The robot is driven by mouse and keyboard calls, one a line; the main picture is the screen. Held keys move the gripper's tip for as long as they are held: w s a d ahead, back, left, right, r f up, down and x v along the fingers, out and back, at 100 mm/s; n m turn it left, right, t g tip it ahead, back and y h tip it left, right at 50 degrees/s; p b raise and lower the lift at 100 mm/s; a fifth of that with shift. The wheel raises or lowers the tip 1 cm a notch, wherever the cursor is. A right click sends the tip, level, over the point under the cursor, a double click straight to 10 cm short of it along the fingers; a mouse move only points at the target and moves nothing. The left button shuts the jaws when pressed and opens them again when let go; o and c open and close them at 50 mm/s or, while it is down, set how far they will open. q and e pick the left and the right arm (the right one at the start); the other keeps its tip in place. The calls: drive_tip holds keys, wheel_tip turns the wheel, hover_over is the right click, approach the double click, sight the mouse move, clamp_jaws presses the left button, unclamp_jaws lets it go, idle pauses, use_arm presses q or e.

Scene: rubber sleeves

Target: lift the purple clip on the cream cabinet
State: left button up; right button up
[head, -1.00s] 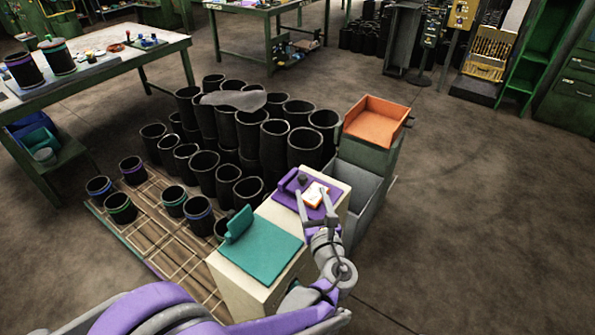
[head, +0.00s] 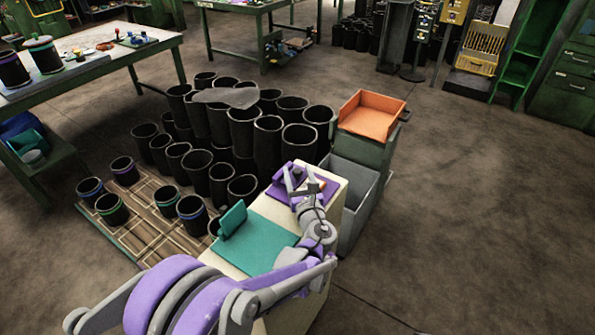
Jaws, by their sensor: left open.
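The cream cabinet (head: 335,205) stands in the lower middle of the head view. A flat purple pad (head: 329,189) lies on its far end, with a raised purple piece (head: 279,178) at its left edge. I cannot make out a separate purple clip; my gripper covers much of the pad. A small white and orange item (head: 320,185) shows partly behind the fingers. My left gripper (head: 301,173) is open over the pad, its fingers pointing away from me. Whether it touches anything is unclear. My right gripper is out of view.
A teal pad (head: 262,243) with an upright teal piece (head: 232,220) covers the cabinet's near end. Several black sleeves (head: 268,145) stand to the left and behind. An orange tray (head: 371,117) and a grey bin (head: 345,205) stand beyond. The floor at right is clear.

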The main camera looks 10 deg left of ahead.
use_arm(q)
drive_tip(key=shift+w+a, duration=0.1)
drive_tip(key=shift+w, duration=0.2)
clamp_jaws()
